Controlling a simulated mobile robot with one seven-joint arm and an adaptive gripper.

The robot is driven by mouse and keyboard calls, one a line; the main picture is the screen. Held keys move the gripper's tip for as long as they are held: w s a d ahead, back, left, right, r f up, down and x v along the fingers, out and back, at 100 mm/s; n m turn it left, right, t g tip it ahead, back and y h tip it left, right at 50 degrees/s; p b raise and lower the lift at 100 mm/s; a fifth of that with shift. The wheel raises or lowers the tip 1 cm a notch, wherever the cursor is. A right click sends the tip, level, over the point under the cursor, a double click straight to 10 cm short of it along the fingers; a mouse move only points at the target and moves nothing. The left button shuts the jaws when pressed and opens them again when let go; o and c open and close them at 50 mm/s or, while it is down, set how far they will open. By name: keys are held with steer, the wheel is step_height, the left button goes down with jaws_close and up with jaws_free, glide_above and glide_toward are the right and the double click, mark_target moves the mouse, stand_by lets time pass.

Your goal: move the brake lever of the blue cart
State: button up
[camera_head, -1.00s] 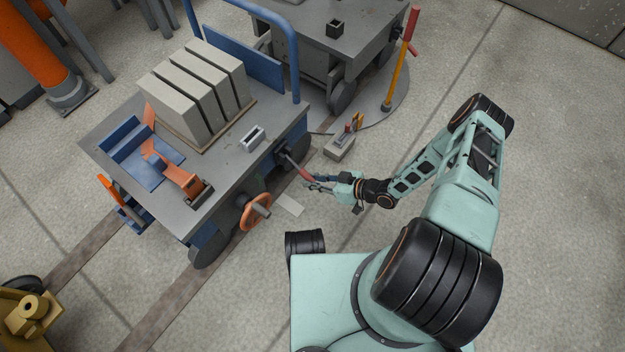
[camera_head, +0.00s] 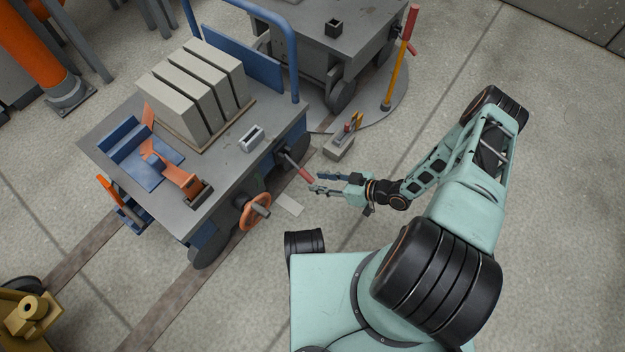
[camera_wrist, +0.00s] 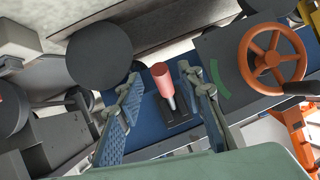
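The blue cart (camera_head: 226,164) has a grey deck and a blue rail. Its brake lever (camera_head: 305,174), a dark rod with a red grip, sticks out from the cart's side facing me. My gripper (camera_head: 314,183) is open and empty, just off the end of the lever. In the wrist view, the lever's red grip (camera_wrist: 162,76) appears between my two spread blue-grey fingers, with a gap on each side. The lever's slotted base shows below it, and a green arc mark (camera_wrist: 218,80) lies to its right.
An orange handwheel (camera_head: 254,211) is on the same cart side, left of the lever; it also shows in the wrist view (camera_wrist: 272,60). Grey slabs (camera_head: 195,90) sit on the deck. A small grey box (camera_head: 339,147) stands on the floor beyond my gripper. Floor to the right is clear.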

steer(key=v, duration=0.8)
stand_by(0.4)
